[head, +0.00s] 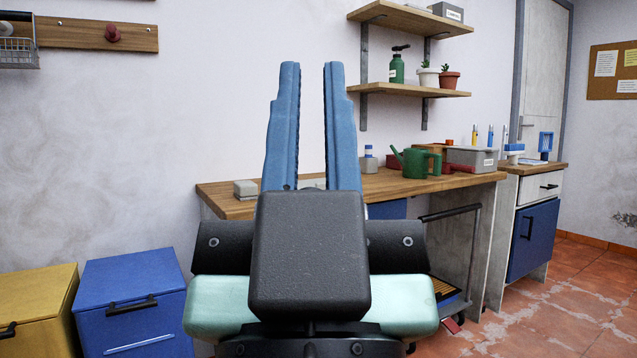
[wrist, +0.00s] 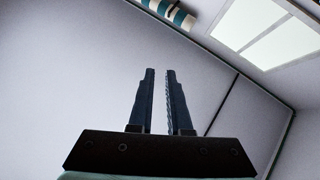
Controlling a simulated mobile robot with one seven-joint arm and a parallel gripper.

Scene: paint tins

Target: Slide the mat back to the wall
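My gripper (head: 311,68) is raised in the middle of the head view, its two blue fingers pointing up and standing apart. Nothing is between the fingers. In the wrist view my gripper (wrist: 160,72) also shows a clear gap, with only pale wall behind it. I see no mat in either view. My gripper and arm hide part of the workbench and the floor below it.
A wooden workbench (head: 232,204) stands against the wall, holding a green watering can (head: 415,162) and boxes. A trolley (head: 452,285) is under it. Blue (head: 132,300) and yellow (head: 38,310) cabinets stand at left. Tiled floor (head: 570,300) is open at right.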

